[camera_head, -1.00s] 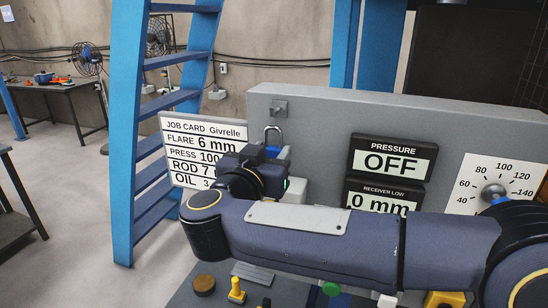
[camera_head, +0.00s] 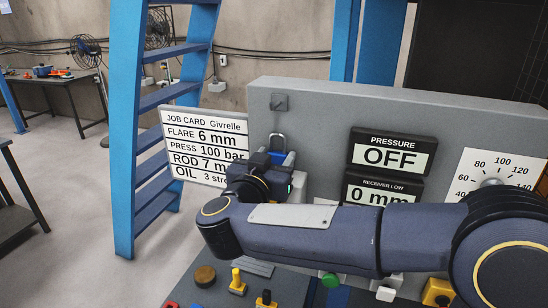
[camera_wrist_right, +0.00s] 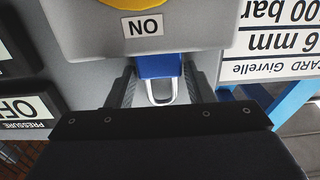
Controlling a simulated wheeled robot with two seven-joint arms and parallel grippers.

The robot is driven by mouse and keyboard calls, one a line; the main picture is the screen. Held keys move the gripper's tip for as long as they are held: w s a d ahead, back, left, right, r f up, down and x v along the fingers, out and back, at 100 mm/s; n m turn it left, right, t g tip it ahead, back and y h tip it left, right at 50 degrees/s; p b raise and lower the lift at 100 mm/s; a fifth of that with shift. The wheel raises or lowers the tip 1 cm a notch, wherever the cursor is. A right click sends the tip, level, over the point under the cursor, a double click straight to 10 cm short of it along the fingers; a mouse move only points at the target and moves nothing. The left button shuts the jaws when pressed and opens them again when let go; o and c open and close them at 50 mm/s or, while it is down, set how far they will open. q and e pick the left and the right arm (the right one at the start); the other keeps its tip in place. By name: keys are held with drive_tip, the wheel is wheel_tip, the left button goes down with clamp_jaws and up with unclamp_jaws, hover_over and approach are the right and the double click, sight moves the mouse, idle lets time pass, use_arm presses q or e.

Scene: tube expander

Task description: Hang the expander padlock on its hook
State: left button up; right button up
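The padlock has a blue body (camera_head: 285,159) and a silver shackle (camera_head: 277,141). It is upright in front of the grey panel, below and apart from the small grey square hook plate (camera_head: 279,102). My right gripper (camera_head: 274,168) is shut on the padlock. In the right wrist view the padlock (camera_wrist_right: 160,67) sits between the two fingers (camera_wrist_right: 160,88), its shackle pointing toward the palm. Part of its body is hidden by a grey box there. The hook's exact shape is too small to tell. My left gripper is not in view.
A grey box (camera_wrist_right: 100,35) labelled ON, with a yellow part, is close to the fingers. The job card (camera_head: 205,145) is left of the padlock. The pressure display (camera_head: 392,152) is to the right. Knobs and a yellow lever (camera_head: 237,282) stand on the console below.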

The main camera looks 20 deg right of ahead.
drive_tip(key=shift+o, duration=1.4)
drive_tip(key=shift+r, duration=0.15)
drive_tip(key=b+v, duration=0.2)
drive_tip(key=v, duration=1)
drive_tip(key=shift+b, duration=0.3)
